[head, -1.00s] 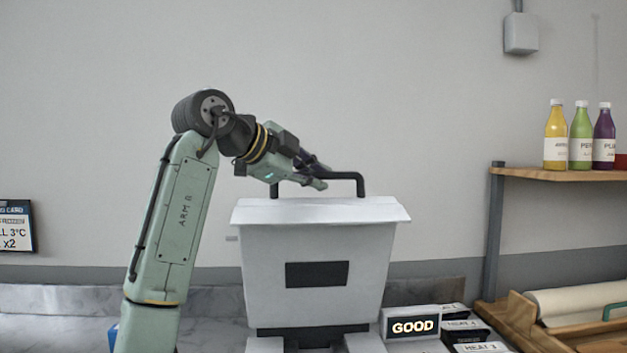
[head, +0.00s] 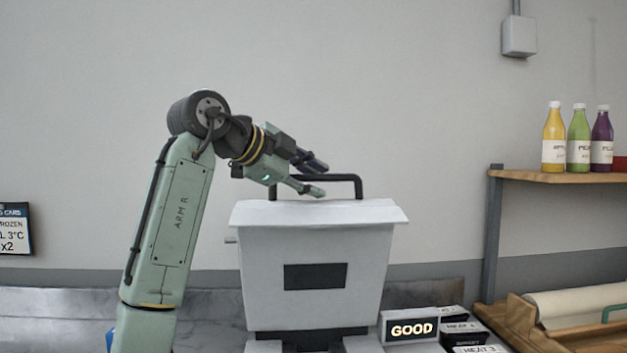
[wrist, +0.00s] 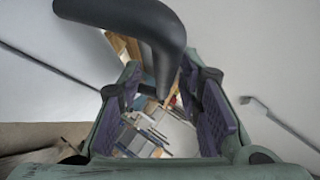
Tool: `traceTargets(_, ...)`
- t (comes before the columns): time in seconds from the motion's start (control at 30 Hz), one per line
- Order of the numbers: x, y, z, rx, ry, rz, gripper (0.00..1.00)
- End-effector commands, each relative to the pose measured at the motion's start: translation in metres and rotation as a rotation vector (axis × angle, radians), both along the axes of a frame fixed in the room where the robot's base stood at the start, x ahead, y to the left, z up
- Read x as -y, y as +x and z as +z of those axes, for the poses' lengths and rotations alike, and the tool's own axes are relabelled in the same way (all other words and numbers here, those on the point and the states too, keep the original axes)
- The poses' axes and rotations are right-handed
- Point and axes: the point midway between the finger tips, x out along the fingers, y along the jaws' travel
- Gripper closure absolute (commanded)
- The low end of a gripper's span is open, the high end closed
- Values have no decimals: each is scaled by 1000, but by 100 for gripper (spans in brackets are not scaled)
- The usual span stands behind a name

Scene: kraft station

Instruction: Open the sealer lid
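The sealer (head: 262,265) is a pale grey box with a dark front panel, standing in the middle of the head view. Its lid (head: 350,212) lies shut on top. A black bar handle (head: 345,177) rises from the lid, and the wrist view shows a dark bent part of it (wrist: 168,50) from the top edge down between the fingers. My gripper (head: 320,180) is open at the handle, one finger above the bar and one in front and lower. In the wrist view my gripper (wrist: 165,105) has spread purple pads. Contact with the handle cannot be told.
A lit GOOD sign (head: 411,328) and several labelled boxes (head: 470,335) stand right of the sealer. A wooden shelf (head: 570,177) with bottles is farther right, above a paper roll (head: 580,305).

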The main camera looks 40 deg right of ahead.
Motion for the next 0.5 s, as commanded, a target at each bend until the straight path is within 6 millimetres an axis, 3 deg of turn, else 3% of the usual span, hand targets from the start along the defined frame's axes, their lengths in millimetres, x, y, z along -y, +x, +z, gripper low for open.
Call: traceTargets(0.5,-89,-12,40,1,-3,2,67)
